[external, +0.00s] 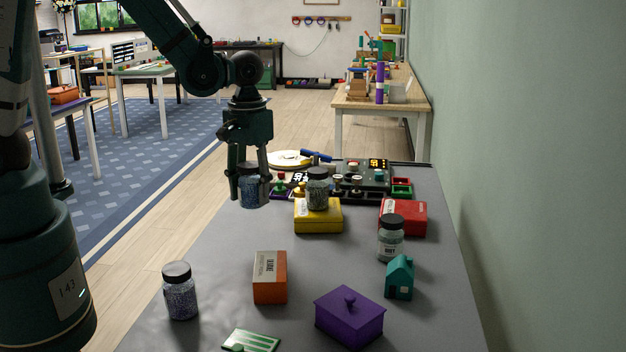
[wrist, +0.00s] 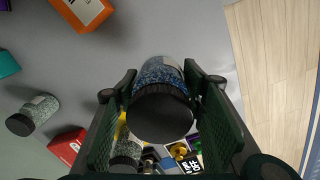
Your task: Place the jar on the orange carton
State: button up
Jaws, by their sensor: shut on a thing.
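My gripper (external: 252,185) is shut on a jar of blue grains with a dark lid (wrist: 160,100). In the external view the held jar (external: 253,192) hangs upright above the table's left edge, left of the yellow carton. The gripper fingers (wrist: 163,125) flank it in the wrist view. The orange carton (external: 270,278) stands on the table, nearer the camera than the held jar, with a pale label on its side and nothing on top. It also shows at the top left of the wrist view (wrist: 85,10).
A jar (external: 318,188) stands on the yellow carton (external: 318,220). Another jar (external: 390,240) stands by the red carton (external: 408,216). A blue-grained jar (external: 180,292), purple box (external: 349,318), teal house (external: 399,278) and green card (external: 251,341) are nearer. Grey table is bare around the orange carton.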

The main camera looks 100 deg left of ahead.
jog(key=w+d+r+p, duration=0.2)
jog(key=w+d, duration=0.2)
jog(key=d, duration=0.5)
jog(key=w+d+r+p, duration=0.2)
jog(key=w+d+r, duration=0.1)
jog(key=d, duration=0.6)
jog(key=shift+w+p, duration=0.3)
jog(key=shift+w, duration=0.55)
jog(key=shift+d, duration=0.1)
send_over(270, 265)
jog(key=shift+f+b, duration=0.3)
jog(key=shift+f, duration=2.55)
jog(key=shift+f, duration=0.1)
jog(key=shift+f, duration=2)
jog(key=shift+f+b, duration=0.1)
jog(key=shift+b, duration=0.3)
